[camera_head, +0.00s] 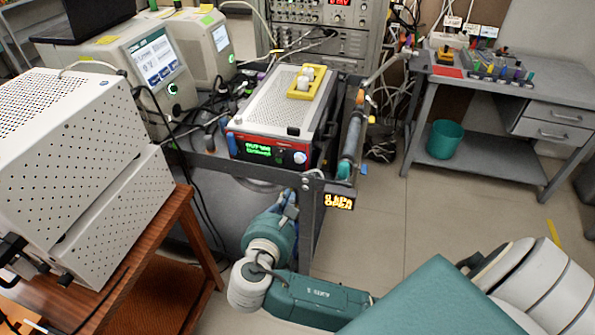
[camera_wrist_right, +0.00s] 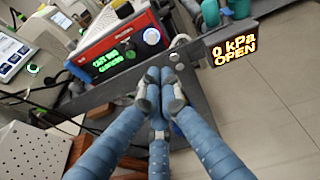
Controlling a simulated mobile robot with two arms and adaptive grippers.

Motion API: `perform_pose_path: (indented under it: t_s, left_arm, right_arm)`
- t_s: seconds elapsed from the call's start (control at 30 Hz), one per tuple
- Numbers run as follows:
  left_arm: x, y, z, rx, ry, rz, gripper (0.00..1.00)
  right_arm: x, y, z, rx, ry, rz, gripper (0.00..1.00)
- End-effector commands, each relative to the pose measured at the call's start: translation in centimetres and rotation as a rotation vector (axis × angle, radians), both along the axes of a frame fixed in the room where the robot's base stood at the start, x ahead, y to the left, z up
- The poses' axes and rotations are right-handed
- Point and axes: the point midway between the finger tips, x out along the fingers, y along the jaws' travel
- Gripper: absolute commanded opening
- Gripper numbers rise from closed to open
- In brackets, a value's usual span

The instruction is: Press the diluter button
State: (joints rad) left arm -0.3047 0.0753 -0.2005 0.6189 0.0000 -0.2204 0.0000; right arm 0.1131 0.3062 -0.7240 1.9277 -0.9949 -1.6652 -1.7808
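A red-fronted device (camera_head: 269,150) with a perforated grey top stands on the dark cart, and I take it for the diluter. Its front has a green lit display (camera_head: 258,150) and a pale round knob (camera_head: 299,157). In the right wrist view the display (camera_wrist_right: 115,60) and the round knob (camera_wrist_right: 152,36) lie just beyond my right gripper (camera_wrist_right: 160,85). The blue fingers are drawn together and hold nothing that I can see. In the head view the right gripper (camera_head: 290,203) is low in front of the cart, apart from the panel. My left gripper is out of view.
A dark cart post carries a "0 kPa OPEN" display (camera_head: 339,202), close to my right gripper. A large perforated white box (camera_head: 70,150) stands on a wooden table at left. A yellow holder (camera_head: 306,82) with white vials sits on the device. Floor to the right is clear.

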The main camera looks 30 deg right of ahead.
Motion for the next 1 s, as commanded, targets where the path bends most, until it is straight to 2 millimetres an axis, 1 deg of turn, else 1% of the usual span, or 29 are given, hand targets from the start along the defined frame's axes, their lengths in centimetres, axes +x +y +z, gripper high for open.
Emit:
perform_pose_path:
  t_s: [0.17, 0.27, 0.6, 0.7, 0.83, 1.0]
  left_arm:
    - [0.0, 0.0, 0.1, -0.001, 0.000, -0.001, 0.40]
    - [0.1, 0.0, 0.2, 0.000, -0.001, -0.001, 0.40]
    - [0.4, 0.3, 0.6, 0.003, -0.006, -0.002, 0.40]
    - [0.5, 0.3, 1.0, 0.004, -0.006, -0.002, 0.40]
    - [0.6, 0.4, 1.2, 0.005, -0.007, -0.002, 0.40]
    - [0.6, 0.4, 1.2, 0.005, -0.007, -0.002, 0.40]
  right_arm:
    - [1.0, -1.0, -0.3, -0.004, 0.000, 0.000, 0.00]
    - [2.1, -2.3, -0.7, -0.003, -0.001, -0.003, 0.00]
    - [6.9, -7.3, -2.8, -0.002, 0.001, -0.003, 0.00]
    - [8.0, -8.4, -2.5, -0.001, -0.002, -0.001, 0.00]
    - [8.9, -9.3, -2.6, 0.001, -0.001, 0.000, 0.00]
    - [9.4, -9.8, -2.7, 0.001, 0.000, 0.000, 0.00]
